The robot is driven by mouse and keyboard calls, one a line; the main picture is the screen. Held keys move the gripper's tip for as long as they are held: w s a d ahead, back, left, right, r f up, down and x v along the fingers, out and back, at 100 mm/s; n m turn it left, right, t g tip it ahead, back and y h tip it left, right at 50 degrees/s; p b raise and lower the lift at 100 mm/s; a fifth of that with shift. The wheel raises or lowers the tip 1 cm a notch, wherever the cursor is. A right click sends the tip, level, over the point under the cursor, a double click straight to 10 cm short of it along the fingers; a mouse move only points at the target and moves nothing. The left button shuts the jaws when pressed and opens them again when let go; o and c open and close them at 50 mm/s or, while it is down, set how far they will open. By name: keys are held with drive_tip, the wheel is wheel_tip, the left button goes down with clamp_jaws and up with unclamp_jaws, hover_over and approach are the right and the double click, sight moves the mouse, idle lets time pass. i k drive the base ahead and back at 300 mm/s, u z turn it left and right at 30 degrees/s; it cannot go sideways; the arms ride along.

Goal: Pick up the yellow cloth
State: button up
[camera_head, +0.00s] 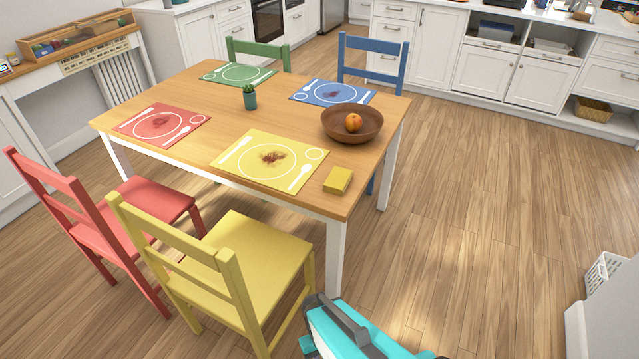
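The yellow cloth (338,180) is a small folded block near the front right corner of the wooden table (300,197). It lies just right of the yellow placemat (236,163), which has a dark reddish stain in its middle. A teal and dark grey part, seemingly mine, shows at the bottom edge, below and apart from the table. I cannot make out any gripper fingers in this view.
A brown bowl (352,127) with an orange fruit stands behind the cloth. Red (163,125), blue (333,93) and green (238,74) placemats and a small potted plant (249,97) are on the table. A yellow chair (240,260) stands at the front. Floor right of the table is clear.

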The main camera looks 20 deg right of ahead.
sight(337, 182)
drive_tip(key=z, duration=0.5)
drive_tip(key=k, duration=0.2)
drive_tip(key=u, duration=3)
drive_tip(key=k, duration=0.2)
drive_tip(key=u, duration=1.6)
drive_tip(key=k, duration=1.6)
drive_tip(key=u, duration=0.05)
